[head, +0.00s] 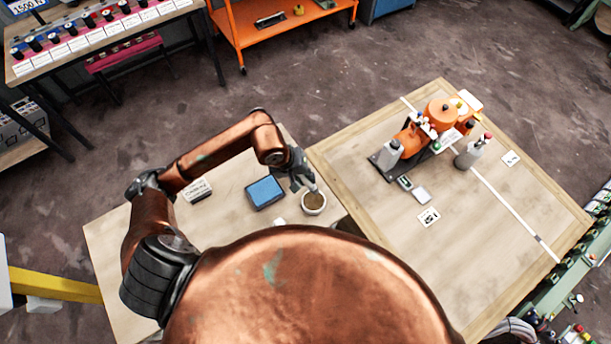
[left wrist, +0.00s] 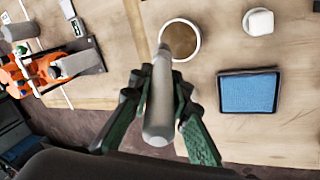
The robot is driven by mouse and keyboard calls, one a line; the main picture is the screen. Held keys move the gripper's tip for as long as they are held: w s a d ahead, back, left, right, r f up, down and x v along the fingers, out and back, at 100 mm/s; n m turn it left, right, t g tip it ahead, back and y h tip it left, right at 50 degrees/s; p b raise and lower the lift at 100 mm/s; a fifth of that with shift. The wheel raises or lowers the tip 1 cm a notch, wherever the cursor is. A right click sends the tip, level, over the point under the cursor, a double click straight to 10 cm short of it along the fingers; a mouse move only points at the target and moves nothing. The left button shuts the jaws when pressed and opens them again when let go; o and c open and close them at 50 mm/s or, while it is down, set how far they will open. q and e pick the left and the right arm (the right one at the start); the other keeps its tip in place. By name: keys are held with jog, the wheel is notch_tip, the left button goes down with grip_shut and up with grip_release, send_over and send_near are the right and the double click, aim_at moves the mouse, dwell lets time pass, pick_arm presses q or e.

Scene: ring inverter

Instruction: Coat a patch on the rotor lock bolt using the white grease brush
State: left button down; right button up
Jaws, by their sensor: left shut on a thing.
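My left gripper (head: 302,182) is shut on the brush (left wrist: 158,105), whose pale grey handle shows between the green fingers (left wrist: 160,92) in the left wrist view. The brush's far end overlaps the left edge of a round pale cup (head: 313,211) with brown contents, also in the left wrist view (left wrist: 197,42). I cannot tell whether the bristles touch the contents. An orange machine assembly (head: 412,138) stands on the right table; it also shows at the left of the wrist view (left wrist: 40,72). I cannot pick out the rotor lock bolt. My right gripper is out of view.
A labelled box (head: 197,190) is farther left. The right table's front (head: 470,270) is clear.

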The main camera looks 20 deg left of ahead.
aim_at(306, 184)
pick_arm(q)
notch_tip(306, 184, down, 3)
jog(key=shift+s+b, duration=0.15)
jog(key=shift+b, duration=0.3)
notch_tip(306, 184, down, 3)
jog(key=shift+r+b, duration=0.1)
jog(key=shift+b, duration=0.3)
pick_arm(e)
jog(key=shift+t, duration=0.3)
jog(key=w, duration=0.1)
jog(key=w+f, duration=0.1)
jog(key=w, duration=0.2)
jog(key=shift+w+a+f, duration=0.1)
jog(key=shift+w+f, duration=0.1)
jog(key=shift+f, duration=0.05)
pick_arm(q)
jog(key=shift+f, duration=0.2)
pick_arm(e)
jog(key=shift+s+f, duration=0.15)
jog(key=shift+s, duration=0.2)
pick_arm(q)
jog(key=shift+f+b, duration=0.2)
jog(key=shift+b, duration=0.15)
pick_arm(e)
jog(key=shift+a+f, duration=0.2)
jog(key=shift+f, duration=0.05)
